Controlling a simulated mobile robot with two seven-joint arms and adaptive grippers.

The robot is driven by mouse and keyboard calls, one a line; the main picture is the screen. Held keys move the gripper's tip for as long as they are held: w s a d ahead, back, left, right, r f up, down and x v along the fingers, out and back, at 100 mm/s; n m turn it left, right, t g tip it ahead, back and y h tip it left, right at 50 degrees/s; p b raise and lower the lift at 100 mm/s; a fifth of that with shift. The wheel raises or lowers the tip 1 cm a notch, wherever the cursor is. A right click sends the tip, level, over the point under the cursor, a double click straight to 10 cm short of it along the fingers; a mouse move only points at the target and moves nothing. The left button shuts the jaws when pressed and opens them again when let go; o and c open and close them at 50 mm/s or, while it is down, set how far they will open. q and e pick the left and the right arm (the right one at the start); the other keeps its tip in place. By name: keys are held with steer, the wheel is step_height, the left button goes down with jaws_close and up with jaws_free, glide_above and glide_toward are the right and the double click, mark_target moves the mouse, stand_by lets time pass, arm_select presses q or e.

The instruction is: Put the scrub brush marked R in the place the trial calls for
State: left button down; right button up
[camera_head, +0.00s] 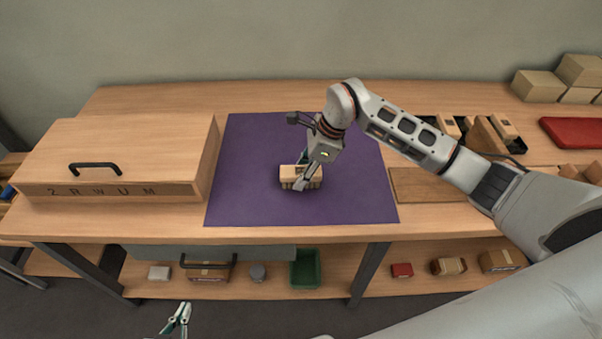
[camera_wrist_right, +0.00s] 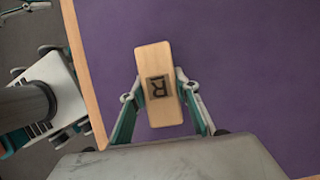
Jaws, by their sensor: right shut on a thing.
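The scrub brush marked R (camera_head: 300,176) is a pale wooden block with bristles beneath, over the purple mat (camera_head: 240,140). The right wrist view shows the brush (camera_wrist_right: 158,85) with its dark R mark upward, between the two fingers. My right gripper (camera_head: 305,180) is shut on the brush. I cannot tell whether the bristles touch the mat. My left gripper (camera_head: 181,316) is low in front of the table, at the picture's bottom edge, away from the brush. Its opening is unclear. A wooden box (camera_head: 110,150) at the left bears a row of letters, R among them, and a black handle.
At the right are a flat wooden board (camera_head: 425,186), trays holding wooden blocks (camera_head: 490,134), a red item (camera_head: 575,132) and stacked boxes (camera_head: 538,85). The lower shelf holds a green bin (camera_head: 305,269) and small boxes. The mat around the brush is clear.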

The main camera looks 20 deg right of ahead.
steer(key=shift+f, duration=0.2)
steer(key=o, duration=1.2)
steer(key=shift+c, duration=0.2)
steer(key=shift+r, duration=0.15)
steer(key=shift+r, duration=0.2)
steer(key=v, duration=1.1)
steer(key=shift+d+r, duration=0.15)
steer(key=shift+r, duration=0.2)
